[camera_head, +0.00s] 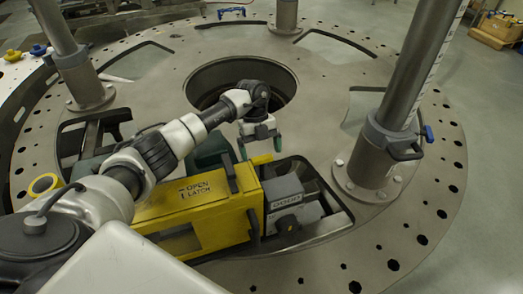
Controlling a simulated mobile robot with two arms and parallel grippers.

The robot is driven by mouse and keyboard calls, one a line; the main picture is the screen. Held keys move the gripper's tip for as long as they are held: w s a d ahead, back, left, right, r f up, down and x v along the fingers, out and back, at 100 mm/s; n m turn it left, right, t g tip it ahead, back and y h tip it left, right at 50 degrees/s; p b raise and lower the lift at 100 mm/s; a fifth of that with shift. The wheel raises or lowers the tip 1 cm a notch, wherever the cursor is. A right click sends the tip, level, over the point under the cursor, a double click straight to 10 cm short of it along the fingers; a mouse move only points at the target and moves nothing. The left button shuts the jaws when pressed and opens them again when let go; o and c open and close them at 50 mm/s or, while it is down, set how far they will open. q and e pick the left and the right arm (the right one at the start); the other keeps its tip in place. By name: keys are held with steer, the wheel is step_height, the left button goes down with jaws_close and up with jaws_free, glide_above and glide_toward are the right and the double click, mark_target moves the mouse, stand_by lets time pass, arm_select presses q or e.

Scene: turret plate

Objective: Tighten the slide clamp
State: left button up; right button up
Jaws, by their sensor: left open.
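A grey collar clamp (383,138) sits around the foot of the right-hand column. It has a dark loop handle (407,150) at its front and a blue lever (428,133) on its right side. I cannot tell for certain whether this is the slide clamp or how tight it is. My left gripper (260,148) is open and empty, with green fingertips pointing down. It hangs above the plate, between the round opening and the yellow latch frame, well left of the collar clamp and apart from it. My right gripper is not in view.
The grey turret plate (345,250) has a round opening (215,82) and rectangular cut-outs. A yellow frame marked "OPEN LATCH" (200,200) and a grey block (284,195) sit below my gripper. The right-hand column (422,60) and left-hand column (62,30) stand as obstacles.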

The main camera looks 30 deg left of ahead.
arm_select(q)
steer(key=shift+x, duration=0.95)
steer(key=shift+c, duration=0.3)
